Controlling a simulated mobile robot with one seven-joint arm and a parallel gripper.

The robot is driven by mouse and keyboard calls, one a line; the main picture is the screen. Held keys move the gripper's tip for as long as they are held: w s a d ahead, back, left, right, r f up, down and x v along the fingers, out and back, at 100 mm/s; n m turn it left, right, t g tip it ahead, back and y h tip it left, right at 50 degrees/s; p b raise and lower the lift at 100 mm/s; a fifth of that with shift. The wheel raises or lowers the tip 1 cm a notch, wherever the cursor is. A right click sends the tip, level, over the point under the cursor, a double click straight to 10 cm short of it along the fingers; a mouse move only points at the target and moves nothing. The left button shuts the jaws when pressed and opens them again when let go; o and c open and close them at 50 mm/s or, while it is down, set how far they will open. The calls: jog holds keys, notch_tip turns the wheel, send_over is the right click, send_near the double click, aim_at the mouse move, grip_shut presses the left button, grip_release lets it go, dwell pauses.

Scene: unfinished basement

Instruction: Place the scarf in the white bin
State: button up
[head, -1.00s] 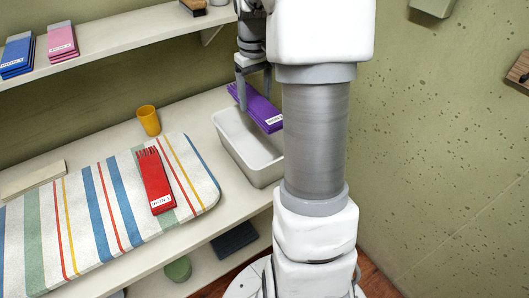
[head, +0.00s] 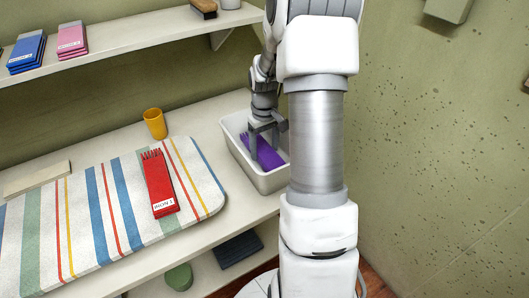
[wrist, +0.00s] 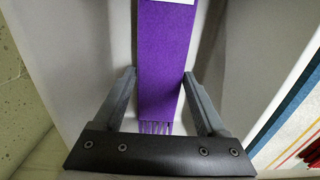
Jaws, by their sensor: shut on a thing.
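The purple scarf (head: 270,154) is folded into a long strip and lies down inside the white bin (head: 268,183), at least partly below its rim. My gripper (head: 266,152) reaches down into the bin and is shut on the purple scarf. In the wrist view the scarf (wrist: 165,60) runs between my two fingers (wrist: 160,76), its fringed end toward the palm and part of a white label at the top edge. The bin's pale inside (wrist: 240,60) surrounds it. My arm and column hide part of the bin's right side in the head view.
A red scarf (head: 159,184) lies on a striped mat (head: 110,215) left of the bin. A yellow cup (head: 155,123) stands behind the mat. Blue scarves (head: 27,52) and pink scarves (head: 72,39) lie on the upper shelf (head: 130,38). A speckled wall is at the right.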

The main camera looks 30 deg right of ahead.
aim_at(265, 150)
jog(key=shift+f, duration=0.8)
jog(key=shift+f, duration=0.1)
jog(key=o, duration=1.5)
jog(key=shift+f, duration=0.1)
notch_tip(265, 150, up, 12)
jog(key=p, duration=0.2)
jog(key=shift+r, duration=0.2)
